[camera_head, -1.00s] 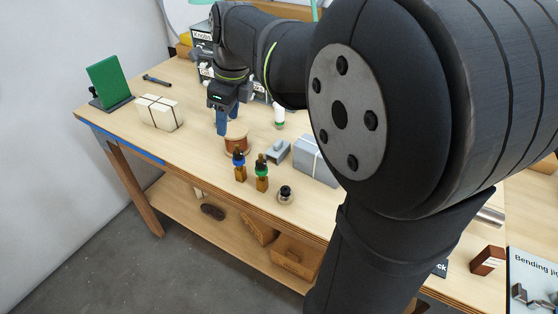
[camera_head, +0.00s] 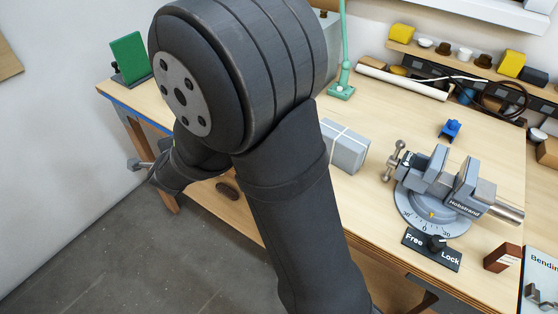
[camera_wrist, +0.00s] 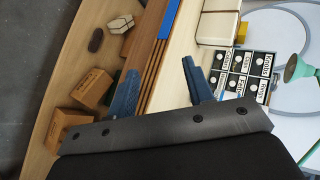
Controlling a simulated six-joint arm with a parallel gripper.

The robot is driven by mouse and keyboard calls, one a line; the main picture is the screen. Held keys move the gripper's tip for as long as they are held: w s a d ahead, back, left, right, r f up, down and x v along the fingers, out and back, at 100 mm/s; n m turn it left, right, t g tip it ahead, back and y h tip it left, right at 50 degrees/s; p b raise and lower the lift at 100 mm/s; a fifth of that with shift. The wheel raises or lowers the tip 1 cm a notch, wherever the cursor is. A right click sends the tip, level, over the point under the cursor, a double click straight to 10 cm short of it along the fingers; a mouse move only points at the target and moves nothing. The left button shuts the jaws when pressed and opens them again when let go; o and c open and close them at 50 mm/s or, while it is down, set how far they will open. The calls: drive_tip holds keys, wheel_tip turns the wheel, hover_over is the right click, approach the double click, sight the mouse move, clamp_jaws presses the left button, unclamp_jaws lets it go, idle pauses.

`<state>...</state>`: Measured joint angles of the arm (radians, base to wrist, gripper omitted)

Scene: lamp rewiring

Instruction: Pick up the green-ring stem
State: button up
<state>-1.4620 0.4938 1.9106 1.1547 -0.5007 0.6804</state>
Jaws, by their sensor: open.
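I do not see the green-ring stem in either current view; my arm covers much of the bench's left part in the head view. My gripper (camera_wrist: 160,66) shows in the wrist view with its two blue fingers spread apart and nothing between them. Behind the fingers are the bench's front edge and its blue strip (camera_wrist: 171,18). In the head view the wrist end of my arm is at the left front edge of the bench, and the fingers cannot be made out clearly.
A green board (camera_head: 128,55) stands at the bench's far left. A strapped grey box (camera_head: 345,147), a vise (camera_head: 440,188) and a green lamp base (camera_head: 342,91) stand right of my arm. The wrist view shows labelled drawers (camera_wrist: 240,72) and lower-shelf boxes (camera_wrist: 92,88).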

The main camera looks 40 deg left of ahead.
drive_tip(key=s+d+f+n+t+h, duration=0.15)
drive_tip(key=d+n+t+h, duration=0.65)
drive_tip(key=d, duration=1.6)
drive_tip(key=w+t, duration=0.1)
drive_tip(key=w, duration=0.4)
drive_tip(key=w+m+t+h, duration=0.1)
drive_tip(key=w, duration=1)
drive_tip(key=shift+w+a+r+m+t, duration=0.15)
drive_tip(key=shift+w+r+m+t, duration=0.15)
drive_tip(key=shift+t, duration=0.1)
clamp_jaws()
